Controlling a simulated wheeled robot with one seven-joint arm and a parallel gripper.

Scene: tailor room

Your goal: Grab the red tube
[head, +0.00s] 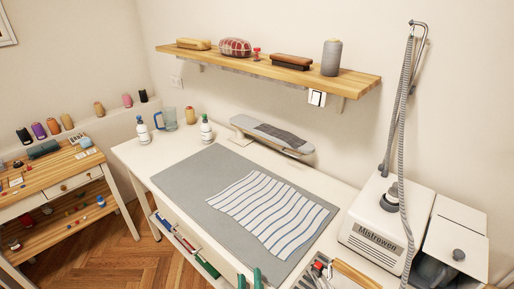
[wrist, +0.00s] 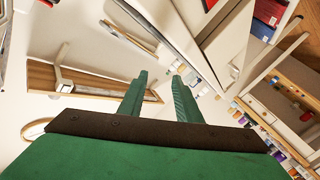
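A small red tube-like item (head: 187,244) lies in the open drawer (head: 163,232) at the front of the white table, beside white and green items. I cannot tell for sure that it is the red tube. My gripper (head: 249,278) shows as two green fingertips at the bottom edge of the head view, to the right of the drawer. In the wrist view my gripper (wrist: 160,82) is open, with an empty gap between its green fingers. Red patches (wrist: 268,10) show at the top right there, too unclear to name.
The white table (head: 141,155) bears a grey mat (head: 185,176) with striped cloth (head: 270,208), bottles at the back left and a steamer (head: 385,225) at the right. A tray of tools (head: 318,272) is near my gripper. A wall shelf (head: 350,82) hangs above. Floor is clear left of the drawer.

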